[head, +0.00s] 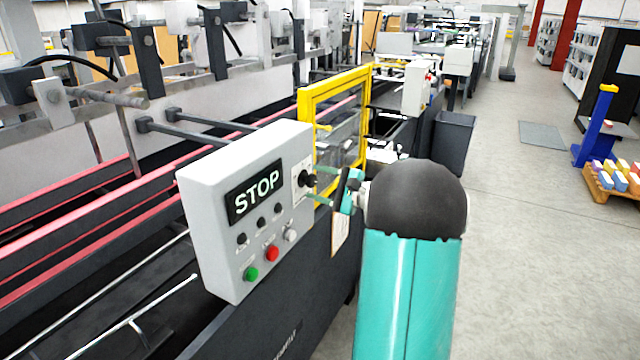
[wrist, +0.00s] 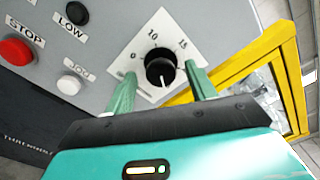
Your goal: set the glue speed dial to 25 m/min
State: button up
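The glue speed dial (head: 306,180) is a black round knob on a white scale plate on the grey control box (head: 215,215). In the wrist view the dial (wrist: 160,68) shows the marks 0, 10 and 15. Its white pointer line points toward the bottom of that picture. Other marks are hidden or unreadable. My gripper (head: 322,185) is open in front of the plate. In the wrist view its two green fingers (wrist: 160,88) stand on either side of the knob, with gaps between them and it. Whether the fingertips touch the plate cannot be told.
The box carries a STOP display (head: 255,193), green (head: 251,273), red (head: 271,253) and white (head: 290,235) buttons, and small black knobs. A yellow-framed guard (head: 335,88) stands close beside the dial.

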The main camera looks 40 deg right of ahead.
jog(key=shift+w, duration=0.1)
jog(key=v, duration=1.3)
jog(key=shift+s, duration=0.4)
